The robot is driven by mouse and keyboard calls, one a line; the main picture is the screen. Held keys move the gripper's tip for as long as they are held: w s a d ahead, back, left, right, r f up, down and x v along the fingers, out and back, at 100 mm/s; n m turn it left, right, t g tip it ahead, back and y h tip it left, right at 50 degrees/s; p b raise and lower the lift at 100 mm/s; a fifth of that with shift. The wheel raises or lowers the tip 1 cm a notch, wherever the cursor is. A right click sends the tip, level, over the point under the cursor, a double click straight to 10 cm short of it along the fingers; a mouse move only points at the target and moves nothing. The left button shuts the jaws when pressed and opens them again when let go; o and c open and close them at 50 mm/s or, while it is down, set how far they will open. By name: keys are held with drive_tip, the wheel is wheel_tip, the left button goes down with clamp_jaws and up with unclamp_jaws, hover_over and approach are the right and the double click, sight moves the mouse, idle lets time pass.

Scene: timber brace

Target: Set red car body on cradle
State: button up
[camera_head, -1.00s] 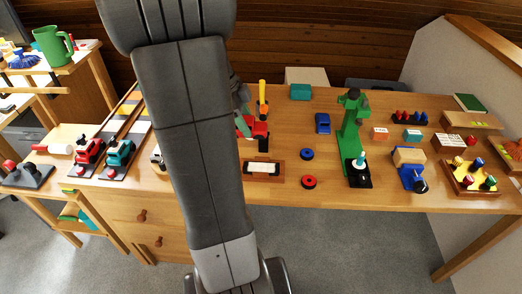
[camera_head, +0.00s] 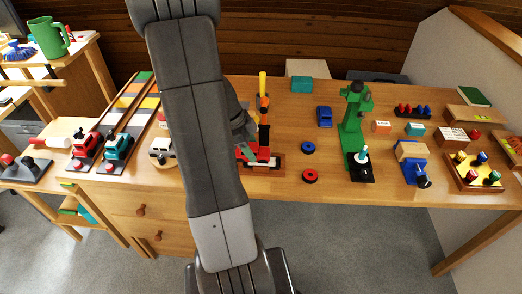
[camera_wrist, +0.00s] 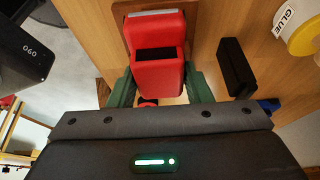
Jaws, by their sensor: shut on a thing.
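The red car body (camera_wrist: 158,75) is held between the two green fingers of my gripper (camera_wrist: 161,87) in the wrist view; it has a dark opening in its top. In the head view the red car body (camera_head: 256,155) is over the brown wooden cradle (camera_head: 266,172) and covers much of it. The cradle's brown edge (camera_wrist: 118,20) shows past the body in the wrist view. I cannot tell whether the body touches the cradle. My arm hides part of my gripper in the head view.
A black block (camera_wrist: 237,68) and a glue bottle (camera_wrist: 297,22) are right of my gripper. A blue ring (camera_head: 308,147) and a red ring (camera_head: 310,176) lie right of the cradle. A green stand (camera_head: 353,125) is farther right.

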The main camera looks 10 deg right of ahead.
sight(262, 151)
drive_tip(key=d, duration=0.2)
drive_tip(key=s+d, duration=0.1)
drive_tip(key=shift+f+p, duration=0.3)
drive_tip(key=shift+a+f, duration=0.1)
drive_tip(key=shift+f, duration=0.15)
